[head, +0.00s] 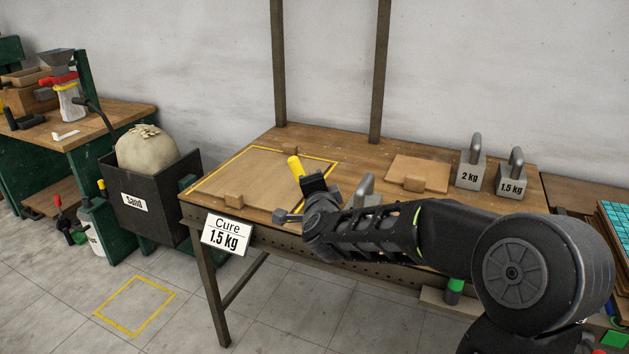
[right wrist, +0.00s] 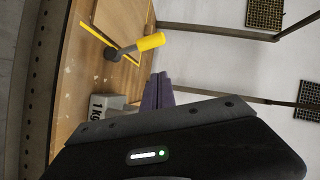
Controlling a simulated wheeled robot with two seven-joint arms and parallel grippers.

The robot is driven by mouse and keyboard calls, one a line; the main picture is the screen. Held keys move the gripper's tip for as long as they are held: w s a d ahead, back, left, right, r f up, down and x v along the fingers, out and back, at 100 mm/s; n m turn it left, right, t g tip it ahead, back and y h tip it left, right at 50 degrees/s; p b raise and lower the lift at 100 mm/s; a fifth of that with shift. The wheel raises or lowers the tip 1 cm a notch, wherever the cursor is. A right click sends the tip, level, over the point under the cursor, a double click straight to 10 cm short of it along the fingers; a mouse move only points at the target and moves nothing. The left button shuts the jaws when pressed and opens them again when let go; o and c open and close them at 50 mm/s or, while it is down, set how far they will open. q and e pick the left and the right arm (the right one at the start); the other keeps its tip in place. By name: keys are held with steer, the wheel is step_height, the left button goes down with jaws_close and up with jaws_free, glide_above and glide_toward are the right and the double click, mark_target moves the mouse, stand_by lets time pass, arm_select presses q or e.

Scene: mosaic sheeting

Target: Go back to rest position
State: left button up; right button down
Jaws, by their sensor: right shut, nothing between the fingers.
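My right arm reaches in from the right in the head view, across the front of the wooden workbench (head: 262,205). A yellow-handled mallet (head: 293,168) lies just beyond the gripper and also shows in the right wrist view (right wrist: 150,42), apart from the fingers. My left gripper is not in view.
A 1 kg weight (right wrist: 98,107) stands close to my right arm, partly hidden in the head view. Weights marked 2 kg (head: 470,174) and 1.5 kg (head: 510,181) stand at the bench's right. A sand bin (head: 158,208) is left. Floor in front is clear.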

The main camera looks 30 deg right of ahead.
stand_by(0.4)
steer(key=s+a+f+n+g+y+p, duration=0.2)
steer(key=s+a+f+n+g+y, duration=0.3)
steer(key=a+f, duration=0.6)
steer(key=s+a+f+n+y+p, duration=0.25)
steer(key=a+f+n, duration=0.55)
steer(key=f, duration=0.6)
steer(key=s+a+f+n+g+y+p, duration=0.1)
steer(key=s+a+f+g+p, duration=0.1)
steer(key=s, duration=0.7)
steer(key=s+a+f+n+g+y+p, duration=0.1)
steer(key=s+a+f+g, duration=0.3)
steer(key=s, duration=0.5)
steer(key=s+a+f+n+g+y+p, duration=0.1)
steer(key=s+a+f+n+g+p, duration=0.1)
steer(key=s+a+f, duration=0.5)
steer(key=shift+s+a+n+g+y+p, duration=0.2)
steer(key=shift+s+n+g+y+p, duration=0.25)
steer(key=shift+s, duration=0.65)
steer(key=shift+w, duration=0.1)
steer(key=shift+d, duration=0.1)
